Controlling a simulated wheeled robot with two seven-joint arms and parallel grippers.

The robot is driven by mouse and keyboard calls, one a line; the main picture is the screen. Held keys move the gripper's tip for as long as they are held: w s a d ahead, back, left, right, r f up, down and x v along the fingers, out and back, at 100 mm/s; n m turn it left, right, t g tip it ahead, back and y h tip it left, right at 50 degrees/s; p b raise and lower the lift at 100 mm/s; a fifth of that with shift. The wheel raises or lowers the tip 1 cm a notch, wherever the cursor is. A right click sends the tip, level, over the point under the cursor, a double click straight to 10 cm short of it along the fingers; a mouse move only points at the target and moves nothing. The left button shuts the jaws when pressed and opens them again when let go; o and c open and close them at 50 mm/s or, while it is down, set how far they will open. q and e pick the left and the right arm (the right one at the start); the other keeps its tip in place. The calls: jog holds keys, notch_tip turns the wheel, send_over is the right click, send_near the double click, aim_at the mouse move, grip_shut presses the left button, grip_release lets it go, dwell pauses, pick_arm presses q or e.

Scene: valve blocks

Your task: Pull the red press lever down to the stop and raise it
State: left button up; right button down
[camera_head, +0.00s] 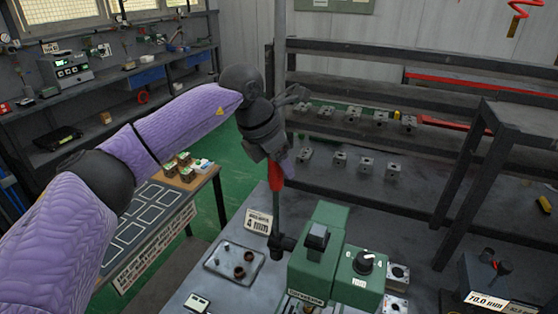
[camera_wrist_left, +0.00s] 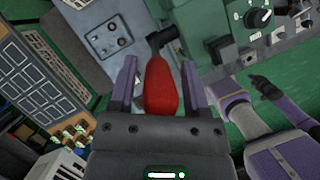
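The red press lever handle (camera_head: 275,172) stands upright on a dark rod at the left of the green press (camera_head: 320,255). My left gripper (camera_head: 279,160) is at the handle from above. In the left wrist view, the red handle (camera_wrist_left: 161,88) lies between the two purple fingers of my left gripper (camera_wrist_left: 159,75). Narrow gaps show near the fingertips; contact lower down is unclear. The lever's pivot is a black hub (camera_head: 283,243) on the press side. A purple arm of mine with a dark pronged end (camera_wrist_left: 268,88) shows at the right of the wrist view; its finger state is unclear.
A plate with dark round parts (camera_head: 234,262) and a "4 mm" sign (camera_head: 258,221) stand left of the press. A black dial (camera_head: 365,262) is on its right. Several metal blocks (camera_head: 340,160) line the rear shelves. A side table (camera_head: 150,215) with marked squares stands left.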

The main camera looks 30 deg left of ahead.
pick_arm(q)
grip_shut()
dwell(0.9)
